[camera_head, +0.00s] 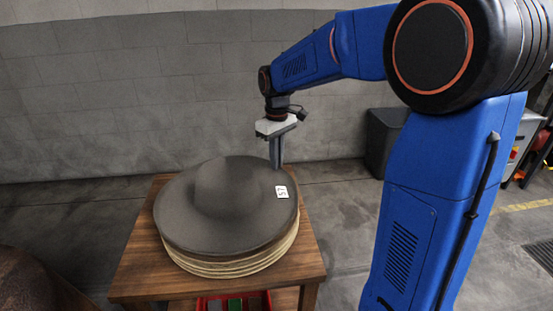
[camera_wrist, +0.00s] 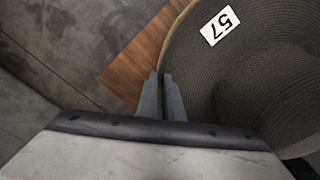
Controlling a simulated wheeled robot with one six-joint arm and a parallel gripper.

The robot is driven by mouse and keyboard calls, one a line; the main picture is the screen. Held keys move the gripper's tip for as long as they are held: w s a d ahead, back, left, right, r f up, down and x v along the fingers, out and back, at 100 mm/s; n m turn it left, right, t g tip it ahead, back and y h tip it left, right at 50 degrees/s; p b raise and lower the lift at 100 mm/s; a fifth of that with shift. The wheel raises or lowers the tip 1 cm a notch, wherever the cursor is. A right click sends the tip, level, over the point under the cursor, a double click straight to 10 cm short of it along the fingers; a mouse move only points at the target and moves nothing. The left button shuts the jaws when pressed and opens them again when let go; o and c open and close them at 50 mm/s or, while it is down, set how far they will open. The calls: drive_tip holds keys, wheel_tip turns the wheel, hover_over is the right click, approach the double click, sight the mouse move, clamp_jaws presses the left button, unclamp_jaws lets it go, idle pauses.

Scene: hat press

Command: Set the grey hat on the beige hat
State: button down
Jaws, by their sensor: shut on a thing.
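The grey hat (camera_head: 222,205) lies on top of a stack of beige hats (camera_head: 230,266) on the wooden table, in the head view. It has a wide round brim, a low crown and a white label reading 57. In the wrist view the grey hat (camera_wrist: 262,60) fills the right side. My gripper (camera_head: 277,166) is at the far right edge of the brim, pointing down. In the wrist view my gripper's fingers (camera_wrist: 162,76) are close together on the hat's edge, shut on the brim. The beige hats are mostly hidden under the grey one; only their layered rims show.
The wooden table (camera_head: 140,268) has bare top around the stack. A red crate (camera_head: 250,302) with dark and green items sits beneath its front edge. A dark bin (camera_head: 385,135) stands behind to the right. A brown rounded object (camera_head: 25,283) is at the lower left.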

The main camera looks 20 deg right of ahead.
drive_tip(key=shift+f, duration=0.25)
drive_tip(key=c, duration=1.8)
unclamp_jaws()
wheel_tip(320, 180, up, 17)
drive_tip(key=shift+d+r, duration=0.1)
drive_tip(key=shift+r, duration=0.1)
drive_tip(key=s+d+f+m+t, duration=0.1)
drive_tip(key=s+f, duration=0.4)
drive_tip(key=s, duration=0.5)
drive_tip(key=s+d+f+m+t, duration=0.1)
drive_tip(key=s+f+m+t, duration=0.1)
drive_tip(key=s+f, duration=0.4)
drive_tip(key=s+d+f+m+t, duration=0.1)
drive_tip(key=s+f, duration=0.4)
drive_tip(key=s, duration=1)
drive_tip(key=shift+s+d+f+m+t, duration=0.15)
drive_tip(key=shift+d+f+m+t, duration=0.3)
drive_tip(key=shift+m, duration=0.35)
